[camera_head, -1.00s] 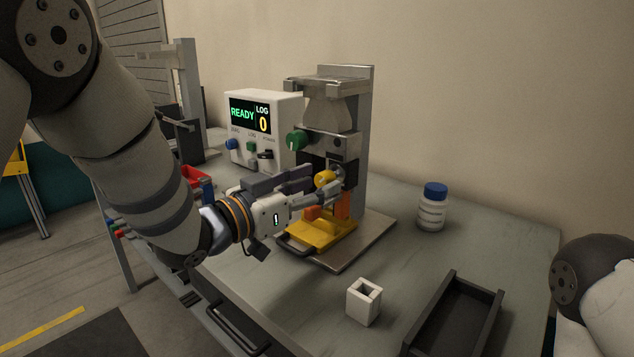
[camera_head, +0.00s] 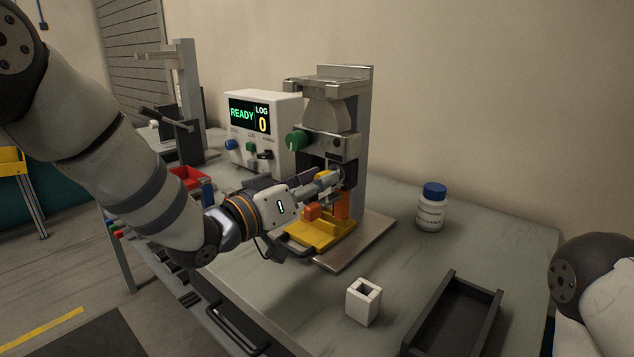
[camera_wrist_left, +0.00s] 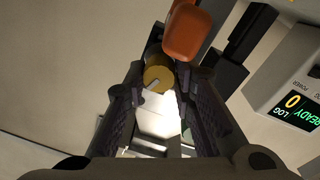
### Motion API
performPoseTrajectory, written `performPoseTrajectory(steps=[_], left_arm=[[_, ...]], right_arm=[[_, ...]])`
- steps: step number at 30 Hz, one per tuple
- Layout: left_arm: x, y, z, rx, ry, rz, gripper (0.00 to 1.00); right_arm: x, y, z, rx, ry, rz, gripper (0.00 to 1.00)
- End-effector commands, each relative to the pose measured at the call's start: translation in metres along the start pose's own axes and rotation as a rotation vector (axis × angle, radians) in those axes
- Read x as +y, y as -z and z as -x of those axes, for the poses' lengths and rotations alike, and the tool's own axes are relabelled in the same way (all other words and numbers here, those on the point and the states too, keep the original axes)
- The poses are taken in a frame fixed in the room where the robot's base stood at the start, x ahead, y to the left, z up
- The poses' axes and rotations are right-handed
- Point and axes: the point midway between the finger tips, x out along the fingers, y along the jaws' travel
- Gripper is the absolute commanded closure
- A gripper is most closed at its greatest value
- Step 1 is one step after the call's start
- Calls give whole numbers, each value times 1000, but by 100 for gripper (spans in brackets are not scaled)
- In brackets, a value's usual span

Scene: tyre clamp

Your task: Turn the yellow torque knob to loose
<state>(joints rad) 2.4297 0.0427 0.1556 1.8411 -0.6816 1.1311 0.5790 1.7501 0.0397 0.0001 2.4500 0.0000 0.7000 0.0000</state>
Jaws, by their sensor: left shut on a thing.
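The yellow torque knob (camera_head: 324,174) sits on the front of the grey clamp machine (camera_head: 354,110), below the green knob (camera_head: 296,140). My left gripper (camera_head: 322,182) reaches it from the left and is shut on it, hiding part of the knob in the head view. In the left wrist view the yellow knob (camera_wrist_left: 158,76) shows between the far ends of the two fingers, with a light slot mark on its face. An orange part (camera_wrist_left: 187,32) is close beside it there. My right gripper is not in view; only part of my right arm shows at the right edge.
A white display box (camera_head: 264,128) reading READY and LOG 0 stands left of the machine. A yellow tray (camera_head: 322,234) is at its base. A white bottle with blue cap (camera_head: 432,208), a white square block (camera_head: 363,301) and a dark tray (camera_head: 455,318) lie on the bench.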

Motion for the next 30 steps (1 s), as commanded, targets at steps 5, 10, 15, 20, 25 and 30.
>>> performPoseTrajectory(steps=[5,10,15,20,25,30], left_arm=[[-1,0,0,6,2,101,100],[-1,0,0,5,2,99,100],[-1,0,0,5,2,97,55],[-1,0,0,5,1,96,55],[-1,0,7,6,2,97,55],[-1,0,48,7,4,101,55]], right_arm=[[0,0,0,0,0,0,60],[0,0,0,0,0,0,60],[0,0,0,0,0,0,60],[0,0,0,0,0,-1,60],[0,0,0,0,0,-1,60],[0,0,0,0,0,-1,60]])
